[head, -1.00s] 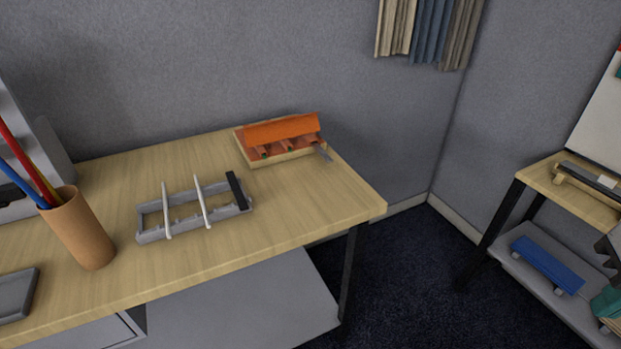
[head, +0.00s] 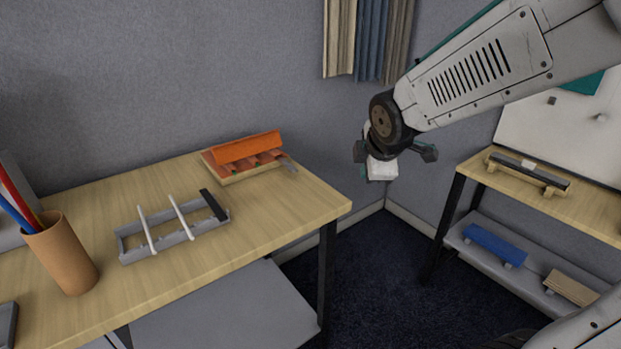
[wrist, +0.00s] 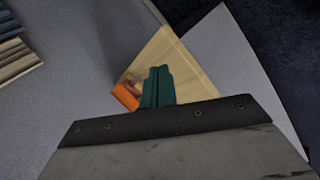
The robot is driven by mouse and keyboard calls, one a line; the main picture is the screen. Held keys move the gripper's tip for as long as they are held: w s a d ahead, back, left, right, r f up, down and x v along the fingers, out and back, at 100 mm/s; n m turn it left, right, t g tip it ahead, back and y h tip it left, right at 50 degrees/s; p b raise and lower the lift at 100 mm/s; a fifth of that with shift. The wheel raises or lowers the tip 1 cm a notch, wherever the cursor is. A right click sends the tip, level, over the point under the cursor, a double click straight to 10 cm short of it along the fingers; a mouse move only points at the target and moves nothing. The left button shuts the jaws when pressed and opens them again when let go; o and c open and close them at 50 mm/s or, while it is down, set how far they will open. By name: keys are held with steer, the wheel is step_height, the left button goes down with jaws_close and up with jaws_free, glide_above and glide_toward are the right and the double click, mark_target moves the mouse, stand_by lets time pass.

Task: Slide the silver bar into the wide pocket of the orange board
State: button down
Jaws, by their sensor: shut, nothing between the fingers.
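The orange board (head: 247,148) lies at the far right part of the wooden table, with its sloped orange top over several openings along the front. A small grey piece (head: 288,165) sticks out at its right end. Two pale, silvery bars (head: 181,217) and (head: 146,229) lie across a grey rack (head: 160,250) nearer the front; which one is the silver bar I cannot tell. My gripper (wrist: 158,80) is shut and empty, its teal fingers together. In the head view it hangs off the table's right end, apart from board and rack. The board (wrist: 126,96) also shows in the wrist view.
A black bar (head: 214,204) lies on the rack's right end. A brown pen cup (head: 62,255) stands at the left. A second table (head: 520,188) with a shelf holding a blue block (head: 495,244) stands at the right. The table's right end is clear.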

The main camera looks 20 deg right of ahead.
steer(key=w+f+n+t+y, duration=0.2)
steer(key=w+f+n+t, duration=0.3)
steer(key=w+n, duration=0.7)
steer(key=n+t+y, duration=0.1)
steer(key=n+y, duration=0.2)
steer(key=n, duration=0.7)
glide_toward(302, 184)
steer(key=w+r, duration=0.2)
steer(key=w, duration=0.1)
steer(key=shift+d+r, duration=0.1)
steer(key=shift+r, duration=0.2)
steer(key=shift+w+a+f+n+t+y, duration=0.25)
steer(key=shift+a+f+n+t+y, duration=0.15)
steer(key=shift+n+y, duration=0.4)
steer(key=shift+x, duration=2.9)
steer(key=shift+f, duration=0.1)
